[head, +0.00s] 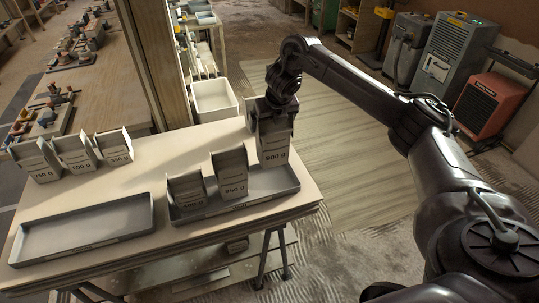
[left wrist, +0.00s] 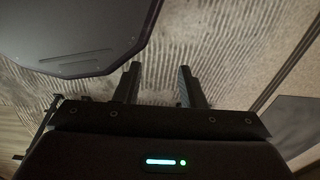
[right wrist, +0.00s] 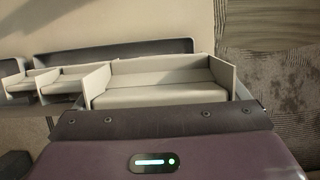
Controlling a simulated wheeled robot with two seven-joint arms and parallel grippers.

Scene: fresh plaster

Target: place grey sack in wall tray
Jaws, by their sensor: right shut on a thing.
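My right gripper (head: 277,105) is shut on the top of a grey sack (head: 274,142) marked 900 g. The sack hangs upright over the right end of a grey tray (head: 262,200); I cannot tell whether its base touches the tray. Two more grey sacks, a left one (head: 186,190) and a middle one (head: 231,174), stand in that tray. Its front label is too small to read, as is that of an empty grey tray (head: 80,226) to its left. In the right wrist view, the held sack's top (right wrist: 155,82) fills the middle. My left gripper (left wrist: 157,85) is open and empty.
Several grey sacks (head: 75,151) stand in a row at the table's back left. A wooden post (head: 155,62) rises behind the table (head: 146,178). A white bin (head: 214,99) stands beyond it. Machines (head: 450,58) stand at the back right.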

